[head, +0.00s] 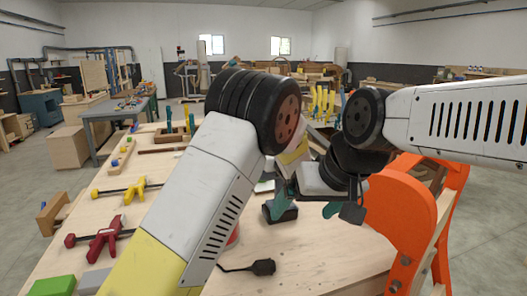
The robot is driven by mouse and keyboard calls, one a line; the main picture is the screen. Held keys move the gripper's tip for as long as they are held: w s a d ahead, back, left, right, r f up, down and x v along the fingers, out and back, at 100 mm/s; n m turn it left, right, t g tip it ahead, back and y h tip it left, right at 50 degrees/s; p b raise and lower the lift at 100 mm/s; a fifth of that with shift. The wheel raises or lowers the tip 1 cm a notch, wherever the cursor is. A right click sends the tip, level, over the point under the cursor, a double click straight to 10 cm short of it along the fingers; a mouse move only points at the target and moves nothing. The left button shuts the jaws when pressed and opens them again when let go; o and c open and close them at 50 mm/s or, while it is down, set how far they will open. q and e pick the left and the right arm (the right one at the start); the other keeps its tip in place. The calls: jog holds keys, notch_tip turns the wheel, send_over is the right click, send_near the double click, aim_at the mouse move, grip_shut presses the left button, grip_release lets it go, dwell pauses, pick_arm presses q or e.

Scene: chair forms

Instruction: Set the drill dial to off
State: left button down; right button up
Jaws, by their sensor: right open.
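A teal drill (282,202) with a black base stands on the light wooden workbench (310,250), near the middle of the head view. Its upper part is largely hidden behind my arms, and I cannot make out its dial. My right gripper (328,192) comes in from the right, open, just right of the drill. Another teal piece (332,209) shows beside one of its black fingers; I cannot tell whether it belongs to the drill. My left arm crosses in front from the lower left, and its gripper is hidden.
An orange chair-shaped form (398,215) stands close at the right, under my right arm. A yellow clamp (132,190), a red clamp (103,240) and a green block (52,285) lie at the left. A black plug with a cord (262,267) lies on the bench in front.

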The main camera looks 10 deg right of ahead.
dwell(0.3)
pick_arm(q)
jog(key=c, duration=1)
grip_release()
jog(key=shift+o, duration=0.2)
